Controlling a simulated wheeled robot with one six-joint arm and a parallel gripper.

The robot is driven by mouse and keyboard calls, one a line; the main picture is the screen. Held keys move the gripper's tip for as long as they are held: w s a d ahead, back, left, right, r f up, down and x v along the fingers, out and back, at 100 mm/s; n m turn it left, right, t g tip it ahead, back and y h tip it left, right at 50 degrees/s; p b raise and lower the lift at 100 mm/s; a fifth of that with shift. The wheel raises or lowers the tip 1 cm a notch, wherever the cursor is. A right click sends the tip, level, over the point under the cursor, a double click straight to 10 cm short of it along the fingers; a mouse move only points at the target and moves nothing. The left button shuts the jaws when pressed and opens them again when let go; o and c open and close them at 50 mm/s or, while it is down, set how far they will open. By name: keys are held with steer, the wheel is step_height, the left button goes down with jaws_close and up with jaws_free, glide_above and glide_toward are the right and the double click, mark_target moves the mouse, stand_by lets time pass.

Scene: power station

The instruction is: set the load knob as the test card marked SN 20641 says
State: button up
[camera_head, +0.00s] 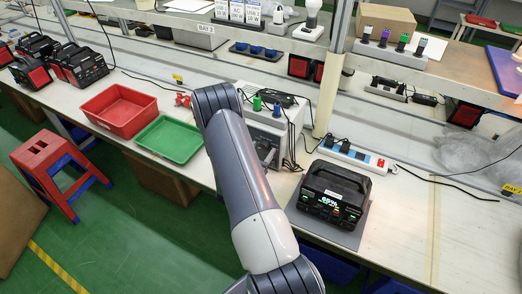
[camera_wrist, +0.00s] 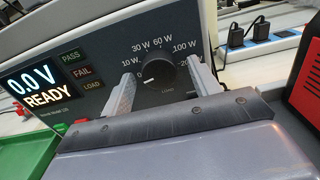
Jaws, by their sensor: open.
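The load knob (camera_wrist: 158,74) is a round black dial on the tester's dark front panel (camera_wrist: 100,50) in the wrist view. Its scale reads 0, 10 W, 30 W, 60 W, 100 W and a partly hidden 200-like mark. Its white pointer mark points lower left, near 0. My gripper (camera_wrist: 160,84) is open, one grey finger on each side of the knob; I cannot tell whether they touch it. The display (camera_wrist: 40,86) shows 0.0 V READY. In the head view, white cards (camera_head: 236,11) stand on the shelf; their text, including any SN 20641, is too small to read.
A power station (camera_head: 333,195) showing 68% stands on a grey mat right of the tester (camera_head: 268,118). A red tray (camera_head: 118,110) and a green tray (camera_head: 170,140) lie left. A power strip (camera_head: 352,154) with plugs and cables is behind. A red-blue stool (camera_head: 55,165) stands on the floor.

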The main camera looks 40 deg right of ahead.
steer(key=c, duration=1)
steer(key=shift+f+b, duration=0.1)
steer(key=shift+b, duration=0.2)
steer(key=m+b, duration=0.1)
steer(key=b, duration=0.1)
steer(key=m+b, duration=0.2)
steer(key=b, duration=0.1)
steer(key=shift+f+b, duration=0.3)
steer(key=shift+b, duration=0.05)
steer(key=m+b, duration=0.3)
steer(key=b, duration=0.3)
steer(key=shift+r+m, duration=0.15)
steer(key=shift+m, duration=0.15)
steer(key=shift+r+m+b, duration=0.2)
steer(key=shift+m+b, duration=0.5)
steer(key=shift+b, duration=0.25)
